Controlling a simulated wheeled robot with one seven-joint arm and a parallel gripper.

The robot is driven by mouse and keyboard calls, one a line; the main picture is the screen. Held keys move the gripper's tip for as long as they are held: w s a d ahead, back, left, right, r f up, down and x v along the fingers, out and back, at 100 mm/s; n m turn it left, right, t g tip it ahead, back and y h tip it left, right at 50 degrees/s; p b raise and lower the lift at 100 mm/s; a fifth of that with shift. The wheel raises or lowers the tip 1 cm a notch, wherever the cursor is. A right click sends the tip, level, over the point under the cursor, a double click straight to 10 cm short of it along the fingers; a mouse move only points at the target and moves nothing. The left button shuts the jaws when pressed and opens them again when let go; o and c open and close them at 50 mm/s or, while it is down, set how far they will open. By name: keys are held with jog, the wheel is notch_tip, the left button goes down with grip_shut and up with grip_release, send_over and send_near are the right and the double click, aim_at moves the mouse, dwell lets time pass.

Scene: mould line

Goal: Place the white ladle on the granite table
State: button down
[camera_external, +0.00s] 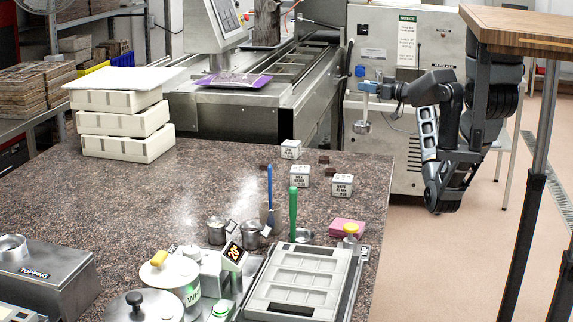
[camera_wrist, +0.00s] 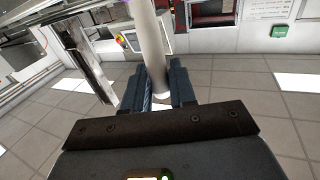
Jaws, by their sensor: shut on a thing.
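The white ladle shows in the wrist view (camera_wrist: 149,42) as a pale handle between my gripper's dark fingers (camera_wrist: 168,88). In the external view my gripper (camera_external: 368,86) is shut on the handle, and the ladle's round metal bowl (camera_external: 362,127) hangs below it. The ladle is in the air, in front of the grey machine, beyond the back right part of the granite table. It looks roughly upright. The granite table (camera_external: 170,215) is brown and speckled, and fills the lower left. In the wrist view the ladle's bowl is hidden.
Small labelled white blocks (camera_external: 342,186) stand near the table's right edge. Blue-handled (camera_external: 269,185) and green-handled (camera_external: 293,208) tools, metal cups (camera_external: 217,231) and a mould tray (camera_external: 300,280) are nearer the front. White crates (camera_external: 125,147) are stacked at the back left. The middle is clear.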

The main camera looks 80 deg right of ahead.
jog(key=w+a+r+n+y, duration=0.1)
jog(key=w+a+n+y, duration=0.3)
jog(key=a, duration=0.7)
jog(key=w+a+f+m+p, duration=0.1)
jog(key=w+a+f+p, duration=0.1)
jog(key=w+a+f, duration=0.5)
jog(key=shift+w+f+m+t+h, duration=0.3)
jog(key=shift+w+f+t, duration=0.1)
jog(key=shift+w+f, duration=1.2)
jog(key=shift+s+f, duration=0.2)
jog(key=shift+f, duration=0.1)
jog(key=c, duration=0.9)
grip_release()
jog(key=shift+r, duration=0.15)
jog(key=shift+s, duration=0.25)
jog(key=s, duration=0.3)
jog(key=s+a+b, duration=0.1)
jog(key=s, duration=0.3)
jog(key=s+a+b, duration=0.1)
jog(key=s, duration=0.3)
jog(key=shift+s, duration=0.2)
